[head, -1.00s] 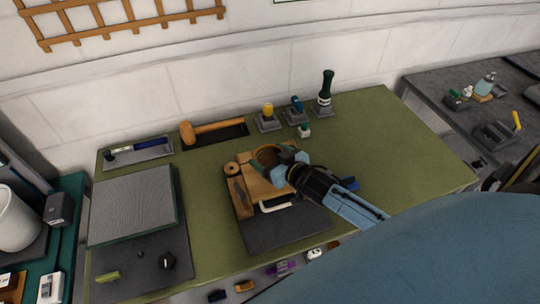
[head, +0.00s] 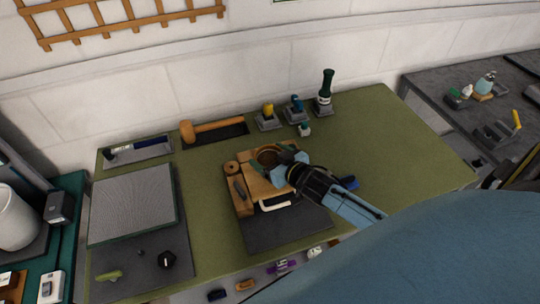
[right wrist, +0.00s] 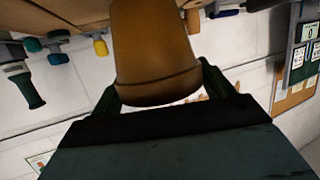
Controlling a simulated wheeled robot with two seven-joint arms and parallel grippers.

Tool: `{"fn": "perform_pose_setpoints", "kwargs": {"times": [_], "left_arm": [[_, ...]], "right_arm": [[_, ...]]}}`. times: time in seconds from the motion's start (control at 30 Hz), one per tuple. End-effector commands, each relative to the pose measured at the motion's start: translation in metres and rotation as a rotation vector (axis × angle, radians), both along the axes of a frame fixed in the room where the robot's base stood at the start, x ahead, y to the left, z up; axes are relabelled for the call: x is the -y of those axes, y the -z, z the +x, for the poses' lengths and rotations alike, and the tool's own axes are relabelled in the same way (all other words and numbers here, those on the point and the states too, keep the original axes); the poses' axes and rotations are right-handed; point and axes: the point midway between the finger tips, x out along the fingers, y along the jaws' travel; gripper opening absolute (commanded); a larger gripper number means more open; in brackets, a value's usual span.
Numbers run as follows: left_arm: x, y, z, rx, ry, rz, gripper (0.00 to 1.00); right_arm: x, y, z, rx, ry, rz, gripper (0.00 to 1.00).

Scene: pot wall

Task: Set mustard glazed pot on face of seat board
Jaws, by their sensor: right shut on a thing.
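The mustard glazed pot (head: 268,157) is brownish yellow with a dark inside. It is over the far part of the wooden seat board (head: 259,186). My right gripper (head: 284,158) is shut on the pot, reaching in from the right. In the right wrist view the pot (right wrist: 155,55) fills the upper middle, its rim band between my two fingers (right wrist: 160,90); its far end is cut off at the top edge. I cannot tell whether the pot's base touches the board. My left gripper is not in view.
A dark mat (head: 288,229) lies below the board.

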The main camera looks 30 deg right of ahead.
Motion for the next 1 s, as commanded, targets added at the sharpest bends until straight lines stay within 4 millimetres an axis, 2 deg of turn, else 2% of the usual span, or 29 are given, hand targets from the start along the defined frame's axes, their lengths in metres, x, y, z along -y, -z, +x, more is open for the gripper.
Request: {"fn": "perform_pose_setpoints", "kwargs": {"times": [0.83,0.87,1.0], "left_arm": [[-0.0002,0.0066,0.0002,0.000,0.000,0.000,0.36],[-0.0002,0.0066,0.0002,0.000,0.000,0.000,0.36],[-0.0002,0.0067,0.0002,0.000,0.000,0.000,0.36]], "right_arm": [[0.0000,0.0092,0.0008,0.004,0.000,0.000,0.45],[0.0000,0.0091,0.0009,0.004,0.000,0.000,0.81],[0.0000,0.0094,0.0007,0.003,0.000,0.000,0.99]]}}
